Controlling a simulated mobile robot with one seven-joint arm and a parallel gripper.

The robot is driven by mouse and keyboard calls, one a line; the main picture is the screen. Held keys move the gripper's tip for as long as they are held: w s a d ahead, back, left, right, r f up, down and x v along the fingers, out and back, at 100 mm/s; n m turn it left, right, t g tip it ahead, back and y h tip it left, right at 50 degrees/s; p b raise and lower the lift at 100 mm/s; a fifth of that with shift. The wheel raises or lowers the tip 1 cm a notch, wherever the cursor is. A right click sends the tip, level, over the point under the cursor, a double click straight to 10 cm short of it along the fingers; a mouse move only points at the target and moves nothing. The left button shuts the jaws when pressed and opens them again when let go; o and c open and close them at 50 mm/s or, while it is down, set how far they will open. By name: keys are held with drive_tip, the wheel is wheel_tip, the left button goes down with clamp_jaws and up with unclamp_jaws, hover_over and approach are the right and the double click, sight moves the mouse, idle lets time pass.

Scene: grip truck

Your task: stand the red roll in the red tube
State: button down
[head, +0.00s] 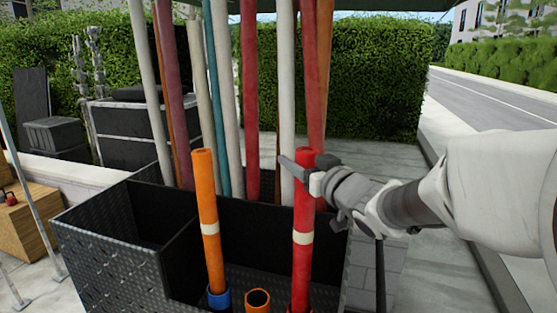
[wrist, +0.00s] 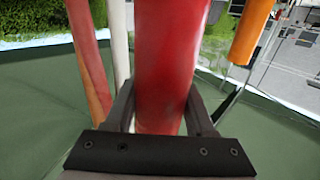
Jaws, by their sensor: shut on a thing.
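The red roll (head: 303,208) with a cream band stands near upright at the front right of the black box. My gripper (head: 300,168) is shut on it close to its top end. In the wrist view the red roll (wrist: 172,60) runs between the two fingers of my gripper (wrist: 165,108). A bit of the red tube's rim (head: 299,309) shows at the bottom edge of the head view, right at the roll's lower end. The roll's foot seems to be at or inside that rim, but the frame edge cuts it off and I cannot tell how deep.
An orange roll (head: 207,215) stands in a blue tube (head: 218,298) to the left. An empty orange tube (head: 257,301) sits between it and the red roll. Several tall poles (head: 251,100) stand behind in the black box (head: 105,245). Its left compartment looks empty.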

sight(305, 203)
drive_tip(key=shift+f+b, duration=0.8)
drive_tip(key=shift+f, duration=0.2)
drive_tip(key=shift+f+b, duration=0.35)
drive_tip(key=shift+c, duration=0.8)
unclamp_jaws()
